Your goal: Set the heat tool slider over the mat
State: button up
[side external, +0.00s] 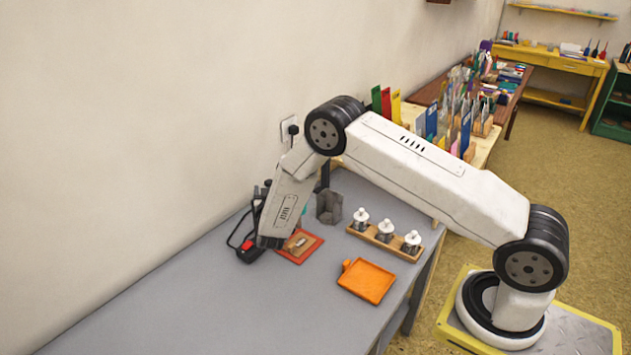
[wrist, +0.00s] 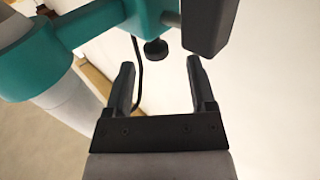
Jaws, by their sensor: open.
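The red-orange mat (side external: 298,246) lies on the grey table beside my arm's lower end, with a small light piece on it. In the wrist view a teal and black fixture (wrist: 150,22) fills the top, with a round black knob (wrist: 156,50) below it; I take this for the heat tool slider, but cannot be sure. My gripper (wrist: 158,68) is open and empty, with the knob just beyond its fingertips, in line with the gap. In the side view my arm hides most of the fixture; only teal and black bits show.
A black and red device (side external: 249,249) with a cord lies left of my arm, by the wall. A grey holder (side external: 329,206), a wooden rack (side external: 372,237) with white-topped bottles and an orange tray (side external: 367,281) stand to the right. The table's near left part is clear.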

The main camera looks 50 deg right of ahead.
jog(key=shift+v, duration=1.25)
jog(key=shift+w+r, duration=0.1)
jog(key=shift+w, duration=0.05)
jog(key=s+a+r+n+g+y, duration=0.3)
jog(key=s+a+r+n+y, duration=0.3)
jog(key=y, duration=0.5)
jog(key=s+a+r+n+g+y, duration=0.1)
jog(key=s+g, duration=0.2)
jog(key=s, duration=0.8)
jog(key=s+a+r+n+g, duration=0.1)
jog(key=s+g, duration=0.3)
jog(key=s, duration=0.7)
jog(key=shift+s+r+n+y, duration=0.15)
jog(key=shift+s+n+y, duration=0.25)
jog(key=shift+n, duration=0.1)
